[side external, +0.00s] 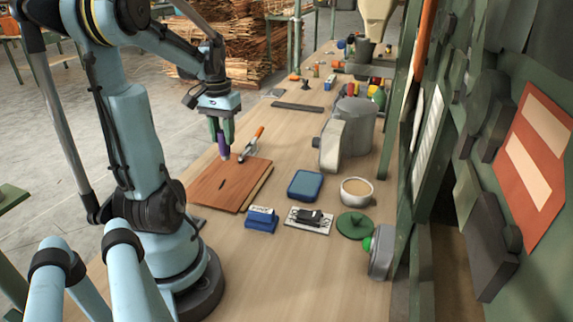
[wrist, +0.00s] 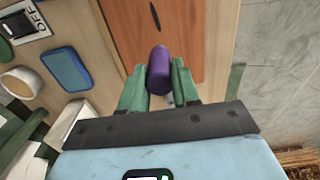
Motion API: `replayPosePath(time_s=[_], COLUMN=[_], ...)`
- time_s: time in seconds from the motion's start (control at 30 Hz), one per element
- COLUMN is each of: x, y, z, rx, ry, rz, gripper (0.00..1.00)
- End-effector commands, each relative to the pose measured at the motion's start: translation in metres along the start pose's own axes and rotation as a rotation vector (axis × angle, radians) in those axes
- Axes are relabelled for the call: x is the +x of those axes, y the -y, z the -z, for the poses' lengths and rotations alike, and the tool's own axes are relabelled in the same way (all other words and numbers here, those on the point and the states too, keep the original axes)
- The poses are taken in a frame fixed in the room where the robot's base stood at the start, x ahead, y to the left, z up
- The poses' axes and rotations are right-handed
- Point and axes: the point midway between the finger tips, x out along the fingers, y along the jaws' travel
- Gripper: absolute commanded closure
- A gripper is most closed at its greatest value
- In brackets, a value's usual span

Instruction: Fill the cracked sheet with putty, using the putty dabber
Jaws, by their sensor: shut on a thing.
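The cracked sheet (side external: 200,190) is a reddish-brown veneer board lying flat on the bench. A short dark crack (side external: 221,184) shows near its middle; the crack also shows in the wrist view (wrist: 154,15), on the sheet (wrist: 205,35). My gripper (side external: 221,138) is shut on the purple putty dabber (side external: 225,147) and holds it upright near the sheet's far edge. In the wrist view the dabber (wrist: 160,68) sits between the green fingers of my gripper (wrist: 160,88). I cannot tell whether its tip touches the sheet.
A white cup with beige contents (side external: 356,190), a blue pad (side external: 305,186), a blue block (side external: 261,220), a switch plate (side external: 294,225) and a green disc (side external: 355,226) stand right of the sheet. An orange-handled tool (side external: 256,135) is beside the dabber. A grey machine (side external: 350,130) stands behind.

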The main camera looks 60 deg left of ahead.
Motion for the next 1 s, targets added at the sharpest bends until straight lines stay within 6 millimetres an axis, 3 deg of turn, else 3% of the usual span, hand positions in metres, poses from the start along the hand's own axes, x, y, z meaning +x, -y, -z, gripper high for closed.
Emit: replayPosePath(time_s=[0.5, 1.0], x=[0.044, 0.048], y=[-0.001, -0.001], z=[0.0, 0.0], rx=[0.001, 0.001], ry=[0.0, 0.0], rz=[0.0, 0.0], gripper=[1.0, 1.0])
